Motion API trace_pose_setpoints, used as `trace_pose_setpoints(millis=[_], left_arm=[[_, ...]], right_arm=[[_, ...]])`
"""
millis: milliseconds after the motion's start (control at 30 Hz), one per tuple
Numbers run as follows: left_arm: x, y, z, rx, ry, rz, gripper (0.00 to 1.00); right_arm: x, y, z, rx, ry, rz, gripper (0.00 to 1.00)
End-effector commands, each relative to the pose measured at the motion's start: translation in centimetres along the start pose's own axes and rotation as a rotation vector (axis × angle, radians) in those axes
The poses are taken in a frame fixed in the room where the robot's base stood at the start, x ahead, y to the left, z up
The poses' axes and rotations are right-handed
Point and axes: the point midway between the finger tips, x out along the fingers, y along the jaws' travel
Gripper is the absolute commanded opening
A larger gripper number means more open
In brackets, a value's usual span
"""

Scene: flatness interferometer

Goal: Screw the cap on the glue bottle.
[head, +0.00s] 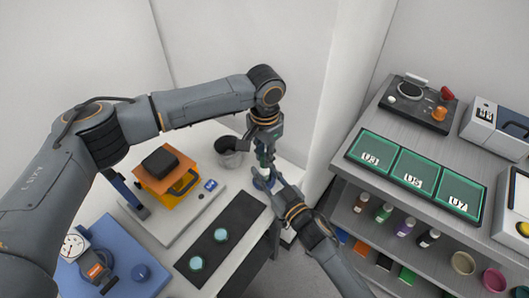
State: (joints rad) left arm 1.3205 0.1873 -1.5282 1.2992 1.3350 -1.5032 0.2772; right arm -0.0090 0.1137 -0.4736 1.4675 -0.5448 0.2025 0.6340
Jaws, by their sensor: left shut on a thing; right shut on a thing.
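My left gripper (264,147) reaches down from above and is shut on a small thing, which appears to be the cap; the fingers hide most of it. Directly below is the glue bottle (264,166), a small pale and teal upright shape. My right gripper (270,180) comes in from the lower right and is shut on the bottle, low down. A blue patch shows beside its fingers. The two grippers are stacked closely, one above the other. I cannot tell whether the cap touches the bottle neck or how it sits on it.
An orange and black instrument (165,172), a black mat (238,226) with two teal discs, and a blue tray (103,262) lie further left. A shelf unit (350,175) with small bottles is at right.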

Motion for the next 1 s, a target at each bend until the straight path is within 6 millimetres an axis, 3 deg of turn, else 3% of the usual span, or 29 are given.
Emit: trace_pose_setpoints(millis=[167, 1000], left_arm=[[0.01, 0.08, -0.01, 0.151, 0.001, 0.001, 0.1], [0.04, 0.15, 0.23, 1.763, 0.001, -0.004, 0.1]], right_arm=[[-0.01, 0.0, 0.04, 0.0, -0.001, 0.0, 0.0], [-0.02, 0.0, 0.06, 0.0, -0.001, 0.0, 0.0]])
